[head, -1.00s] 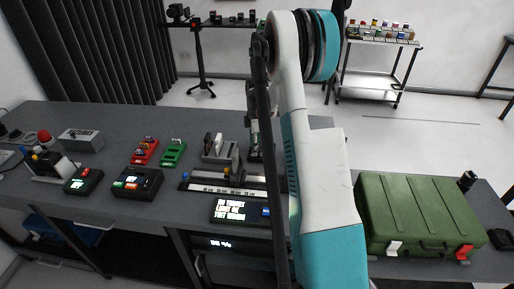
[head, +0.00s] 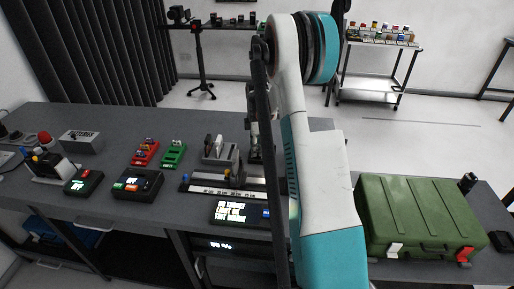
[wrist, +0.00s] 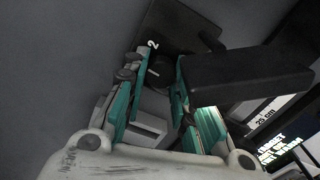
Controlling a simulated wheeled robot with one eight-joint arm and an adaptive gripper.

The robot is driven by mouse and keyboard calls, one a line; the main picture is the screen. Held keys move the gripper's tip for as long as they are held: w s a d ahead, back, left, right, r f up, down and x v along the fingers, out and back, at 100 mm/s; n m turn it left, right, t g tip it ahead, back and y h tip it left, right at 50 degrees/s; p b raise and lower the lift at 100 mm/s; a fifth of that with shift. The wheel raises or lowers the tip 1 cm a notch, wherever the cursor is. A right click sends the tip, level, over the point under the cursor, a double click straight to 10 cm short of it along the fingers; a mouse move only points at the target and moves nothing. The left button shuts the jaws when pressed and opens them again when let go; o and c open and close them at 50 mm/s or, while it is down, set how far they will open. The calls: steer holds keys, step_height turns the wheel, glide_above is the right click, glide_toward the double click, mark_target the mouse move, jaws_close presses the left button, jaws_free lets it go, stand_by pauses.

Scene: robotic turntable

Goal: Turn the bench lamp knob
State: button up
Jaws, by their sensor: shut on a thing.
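In the wrist view my gripper (wrist: 165,88) has its two teal-sided fingers closed around a small dark round part (wrist: 160,72), which appears to be the bench lamp knob. The knob sits by a dark plate marked "2" (wrist: 153,44). A thick dark bar (wrist: 250,76) crosses just right of the fingers and hides part of the right one; I cannot tell whether it belongs to the lamp. In the head view my gripper (head: 254,140) points down at the bench, partly hidden by my arm. The knob is hidden there.
A ruler device (head: 212,191) and a text display (head: 238,213) lie in front of the gripper. A grey block with upright pieces (head: 219,153) stands close on its left. A green case (head: 415,215) fills the bench at right. Red (head: 146,153) and green (head: 173,154) trays lie further left.

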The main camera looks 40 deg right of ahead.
steer(key=shift+s+d+m, duration=0.1)
steer(key=shift+m, duration=0.3)
steer(key=m, duration=0.2)
steer(key=shift+m, duration=0.3)
steer(key=shift+m+b, duration=0.35)
steer(key=shift+m, duration=1.45)
steer(key=o, duration=1.1)
steer(key=shift+r, duration=0.1)
step_height(320, 180, up, 12)
steer(key=shift+f, duration=0.1)
